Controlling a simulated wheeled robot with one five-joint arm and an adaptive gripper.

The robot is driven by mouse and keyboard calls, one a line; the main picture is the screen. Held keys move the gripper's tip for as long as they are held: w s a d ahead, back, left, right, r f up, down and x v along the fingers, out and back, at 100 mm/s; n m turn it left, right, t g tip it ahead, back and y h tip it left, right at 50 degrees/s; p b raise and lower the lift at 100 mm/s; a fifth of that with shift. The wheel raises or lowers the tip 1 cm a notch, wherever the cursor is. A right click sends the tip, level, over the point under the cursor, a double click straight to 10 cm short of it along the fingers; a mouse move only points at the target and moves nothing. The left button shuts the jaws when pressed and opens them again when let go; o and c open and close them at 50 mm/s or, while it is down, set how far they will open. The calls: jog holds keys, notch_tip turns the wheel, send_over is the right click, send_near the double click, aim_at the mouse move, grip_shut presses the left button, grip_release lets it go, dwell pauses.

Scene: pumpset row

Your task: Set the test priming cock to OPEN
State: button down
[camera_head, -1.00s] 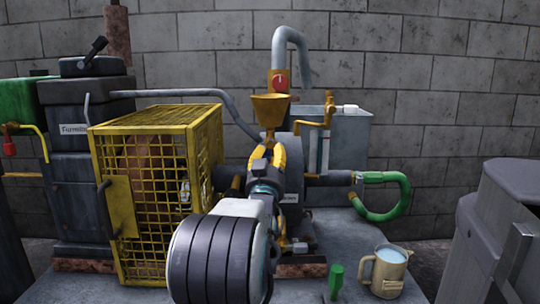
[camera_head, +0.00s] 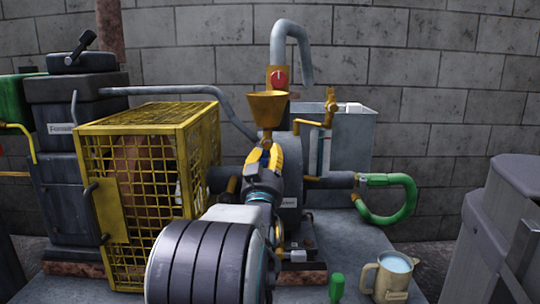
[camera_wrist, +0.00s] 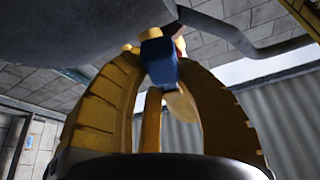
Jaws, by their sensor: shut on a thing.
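The brass funnel (camera_head: 268,106) stands on top of the grey pump casing (camera_head: 290,190), in the middle of the head view. My gripper (camera_head: 264,152), with yellow fingers, reaches up just below the funnel. In the wrist view its fingers close from both sides on a blue handle piece (camera_wrist: 159,62), which appears to be the priming cock's lever. Brass parts show around and behind it. In the head view my fingers hide the cock, so its set position cannot be told.
A yellow mesh guard (camera_head: 150,190) stands close left of my arm. A grey tank (camera_head: 350,140) and a green hose (camera_head: 405,205) are at the right. A jug of water (camera_head: 390,278) and a green-handled object (camera_head: 337,286) are at the front right. A grey cabinet (camera_head: 500,240) stands at far right.

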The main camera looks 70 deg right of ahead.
jog(key=c, duration=1.1)
grip_release()
jog(key=shift+w, duration=0.1)
jog(key=shift+a, duration=0.1)
jog(key=v, duration=1.1)
jog(key=shift+a+f, duration=0.15)
jog(key=shift+a, duration=0.15)
